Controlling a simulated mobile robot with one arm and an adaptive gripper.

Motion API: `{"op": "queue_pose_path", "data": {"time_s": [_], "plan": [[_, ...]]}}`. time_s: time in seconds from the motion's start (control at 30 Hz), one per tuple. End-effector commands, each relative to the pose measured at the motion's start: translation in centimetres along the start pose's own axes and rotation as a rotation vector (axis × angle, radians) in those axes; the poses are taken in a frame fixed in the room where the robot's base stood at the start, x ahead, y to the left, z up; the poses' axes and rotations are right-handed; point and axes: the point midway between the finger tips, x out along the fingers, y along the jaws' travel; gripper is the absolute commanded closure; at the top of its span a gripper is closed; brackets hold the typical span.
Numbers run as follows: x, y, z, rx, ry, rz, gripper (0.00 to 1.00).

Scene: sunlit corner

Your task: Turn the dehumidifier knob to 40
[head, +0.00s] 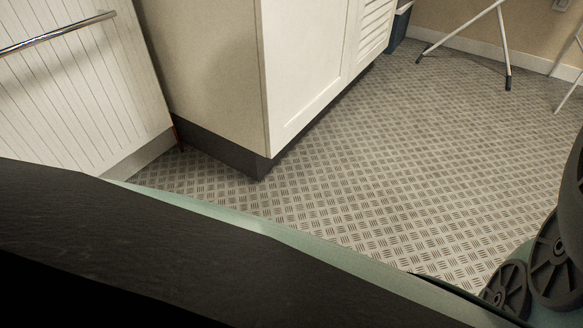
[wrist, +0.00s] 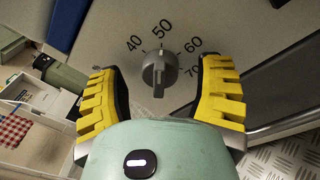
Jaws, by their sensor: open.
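The dehumidifier knob (wrist: 160,75) is a round grey dial with a raised grip bar, on a grey panel (wrist: 215,20) in the wrist view. The numbers 40, 50, 60 and 70 curve around its upper side. The grip bar stands nearly upright in the picture, its upper end toward the 50; a pointer mark is too small to read surely. My gripper (wrist: 161,73) is open, with one yellow ridged finger on each side of the knob. Gaps show between the fingers and the knob. Neither knob nor gripper is visible in the head view.
In the head view, a white cabinet (head: 310,60) stands beside a ribbed panel (head: 70,90) with a metal rail (head: 55,33). The patterned floor (head: 400,160) is clear to the right, up to thin white legs (head: 503,45). A dark green cylinder (wrist: 62,75) lies left in the wrist view.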

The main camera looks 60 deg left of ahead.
Motion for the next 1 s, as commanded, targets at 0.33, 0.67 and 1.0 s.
{"op": "queue_pose_path", "data": {"time_s": [0.33,0.67,1.0], "plan": [[0.2,-0.05,0.1,-0.001,-0.001,-0.001,0.33],[0.18,-0.03,0.07,-0.001,-0.001,-0.001,0.67],[0.16,-0.04,0.03,-0.001,0.0,-0.001,1.0]]}}
